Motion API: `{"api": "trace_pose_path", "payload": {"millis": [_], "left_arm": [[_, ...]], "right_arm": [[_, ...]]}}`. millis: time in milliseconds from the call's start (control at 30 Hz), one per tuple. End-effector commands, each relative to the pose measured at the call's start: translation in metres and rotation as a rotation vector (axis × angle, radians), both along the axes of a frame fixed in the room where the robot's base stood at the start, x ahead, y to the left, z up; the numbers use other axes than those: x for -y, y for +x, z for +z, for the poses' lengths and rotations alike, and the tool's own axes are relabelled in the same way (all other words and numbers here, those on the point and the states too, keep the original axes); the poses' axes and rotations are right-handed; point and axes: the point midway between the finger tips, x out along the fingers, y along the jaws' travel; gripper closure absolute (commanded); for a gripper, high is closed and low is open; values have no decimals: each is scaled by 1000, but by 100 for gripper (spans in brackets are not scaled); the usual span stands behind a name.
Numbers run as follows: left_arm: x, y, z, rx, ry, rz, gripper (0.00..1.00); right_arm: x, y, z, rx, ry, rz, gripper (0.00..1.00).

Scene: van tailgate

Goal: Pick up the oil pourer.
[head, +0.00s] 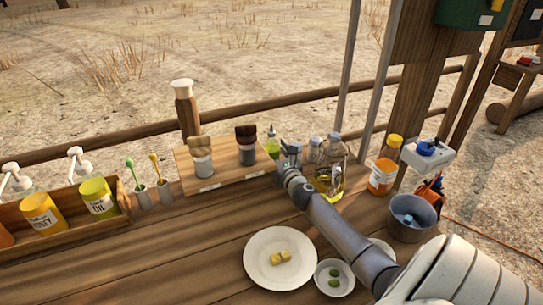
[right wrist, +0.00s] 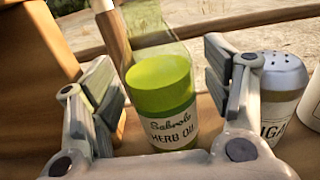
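In the head view the green bottle (head: 272,142) stands at the back of the counter, just beyond my right gripper (head: 287,156). The gripper partly hides its lower part. My left gripper is not in view.
A shaker (right wrist: 282,85) stands close beside the right finger. A glass oil bottle (head: 330,176) is right of my wrist. A wooden brush board (head: 222,165) lies to the left. A plate (head: 258,273) and small dishes are in front.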

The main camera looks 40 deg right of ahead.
Motion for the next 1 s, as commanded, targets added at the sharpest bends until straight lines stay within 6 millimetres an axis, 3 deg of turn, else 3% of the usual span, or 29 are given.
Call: {"api": "trace_pose_path", "payload": {"millis": [67,400,767,1000], "left_arm": [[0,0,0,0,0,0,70],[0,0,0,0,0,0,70],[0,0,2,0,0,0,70],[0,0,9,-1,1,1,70]], "right_arm": [[0,0,0,0,0,0,41],[0,0,0,0,0,0,85],[1,0,5,2,-3,0,86],[1,0,28,3,-7,2,86]]}}
